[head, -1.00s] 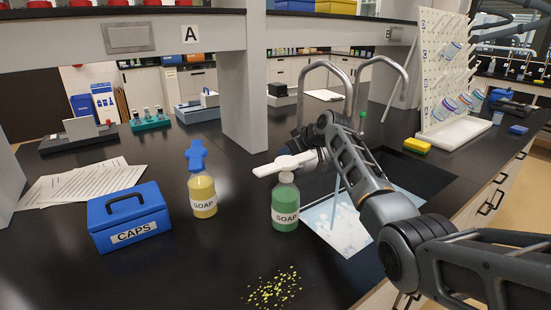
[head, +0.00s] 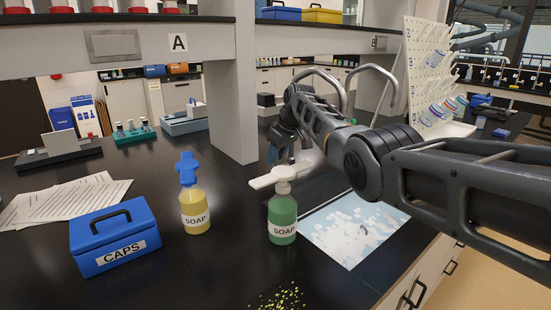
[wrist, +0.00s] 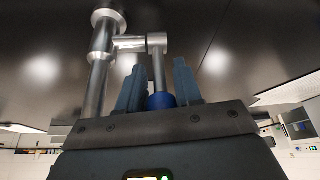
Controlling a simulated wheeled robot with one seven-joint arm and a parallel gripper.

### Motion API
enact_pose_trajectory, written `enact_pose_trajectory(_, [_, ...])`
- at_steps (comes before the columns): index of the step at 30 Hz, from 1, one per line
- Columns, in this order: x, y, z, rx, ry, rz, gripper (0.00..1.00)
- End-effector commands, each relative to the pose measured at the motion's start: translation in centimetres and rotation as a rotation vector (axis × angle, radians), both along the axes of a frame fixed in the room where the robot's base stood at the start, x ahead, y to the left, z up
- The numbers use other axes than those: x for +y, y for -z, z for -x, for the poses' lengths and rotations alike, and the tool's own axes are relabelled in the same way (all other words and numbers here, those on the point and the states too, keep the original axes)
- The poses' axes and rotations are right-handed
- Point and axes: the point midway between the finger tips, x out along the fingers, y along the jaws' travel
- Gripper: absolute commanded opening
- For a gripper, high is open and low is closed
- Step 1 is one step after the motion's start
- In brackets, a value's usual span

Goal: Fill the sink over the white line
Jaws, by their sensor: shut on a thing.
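The sink (head: 318,192) is a dark basin at the right of the black counter. Pale blue, foamy water (head: 350,235) stands in it. Two curved steel taps (head: 368,68) rise behind the sink. My gripper (head: 284,148) is at the back of the sink, partly hidden by my arm. In the wrist view my gripper (wrist: 157,78) has its fingers on either side of a blue-ended steel tap handle (wrist: 160,101) and is shut on it. I see no water stream now.
A green soap bottle (head: 282,217) with a white pump stands at the sink's left edge. A yellow soap bottle (head: 194,210), a blue CAPS box (head: 100,232) and papers (head: 80,195) lie further left. A white drying rack (head: 430,65) stands beyond my arm.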

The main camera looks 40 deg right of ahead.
Motion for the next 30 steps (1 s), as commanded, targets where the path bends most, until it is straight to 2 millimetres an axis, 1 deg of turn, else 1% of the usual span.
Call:
enact_pose_trajectory(1, [0.09,0.54,0.08,0.020,-0.001,0.000,0.00])
enact_pose_trajectory(10, [0.13,0.33,0.46,0.077,-0.001,-0.002,0.00])
enact_pose_trajectory(22, [0.16,0.23,0.49,0.082,-0.001,-0.001,0.00])
enact_pose_trajectory(23, [0.16,0.23,0.48,0.081,-0.001,-0.001,0.35])
enact_pose_trajectory(28, [0.11,0.13,0.44,0.079,-0.001,0.000,0.52])
enact_pose_trajectory(30, [0.10,0.09,0.43,0.079,-0.001,0.000,0.53])
